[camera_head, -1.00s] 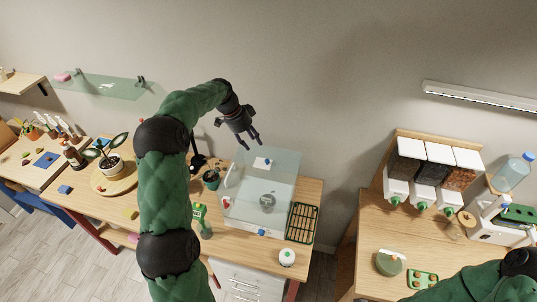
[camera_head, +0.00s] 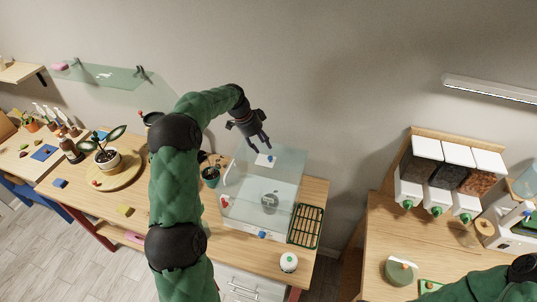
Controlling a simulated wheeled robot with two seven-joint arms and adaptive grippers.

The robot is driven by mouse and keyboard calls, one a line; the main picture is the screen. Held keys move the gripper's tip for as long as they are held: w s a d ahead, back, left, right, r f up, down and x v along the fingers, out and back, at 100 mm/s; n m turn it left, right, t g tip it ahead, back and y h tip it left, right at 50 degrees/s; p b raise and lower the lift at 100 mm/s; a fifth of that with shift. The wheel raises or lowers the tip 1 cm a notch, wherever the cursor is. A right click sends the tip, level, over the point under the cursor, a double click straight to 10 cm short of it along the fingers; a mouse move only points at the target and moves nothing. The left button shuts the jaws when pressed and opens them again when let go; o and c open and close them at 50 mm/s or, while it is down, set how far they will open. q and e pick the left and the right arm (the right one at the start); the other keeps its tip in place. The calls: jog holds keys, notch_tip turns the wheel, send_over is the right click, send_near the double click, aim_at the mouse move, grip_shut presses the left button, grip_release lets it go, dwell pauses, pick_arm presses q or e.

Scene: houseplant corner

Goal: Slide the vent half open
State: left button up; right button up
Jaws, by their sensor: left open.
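A clear propagator box (camera_head: 285,195) stands on the wooden bench in the middle of the head view. Its vent, a small white slide (camera_head: 262,161) with a blue knob (camera_head: 270,158), lies on the clear lid near the back. My left gripper (camera_head: 262,148) is open and empty, its fingers pointing down just above and behind the vent. The fingertips look close to the knob, but I cannot tell whether they touch it. My right arm shows at the bottom right; its gripper is out of the picture.
A green wire rack (camera_head: 306,226) stands right of the box, and a white round pot (camera_head: 289,262) is in front. A dark green pot (camera_head: 210,176) is at the left. Dispensers (camera_head: 450,170) stand on the right bench, beyond a gap.

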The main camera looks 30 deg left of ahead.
aim_at(270, 157)
pick_arm(q)
jog(key=p+x, duration=0.1)
jog(key=x, duration=0.6)
jog(key=shift+f, duration=0.1)
grip_shut()
